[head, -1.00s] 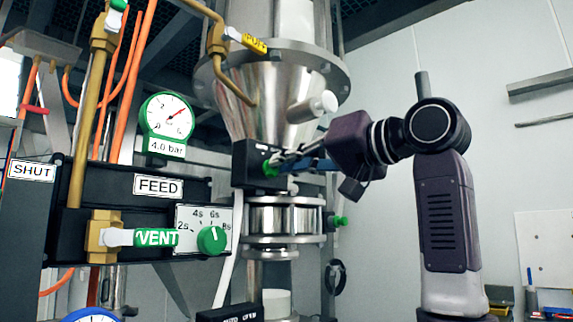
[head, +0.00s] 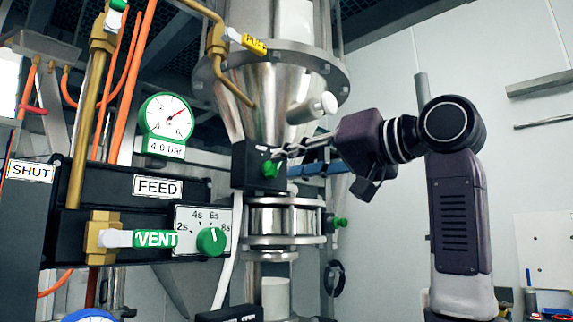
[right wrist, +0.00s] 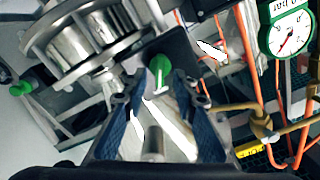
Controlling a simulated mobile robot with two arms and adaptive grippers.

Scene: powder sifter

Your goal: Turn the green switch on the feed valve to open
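The feed valve is a black box (head: 248,178) under the steel cone, with a small green switch (head: 269,169) on its front. White marks above the switch are too small to read. In the right wrist view the green switch (right wrist: 159,72) shows a pale pointer and lies just beyond and between my fingertips. My right gripper (head: 284,158) reaches in from the right, close to the switch. In the right wrist view my right gripper (right wrist: 158,100) is open, its blue-padded fingers apart with nothing between them. My left gripper is not in view.
A steel hopper cone (head: 265,95) with a white-ended stub (head: 325,103) stands above the box. A flanged steel section (head: 280,220) is below. On the left are a FEED panel (head: 110,185), a timer knob (head: 211,240), a VENT lever (head: 155,239) and a gauge (head: 168,118).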

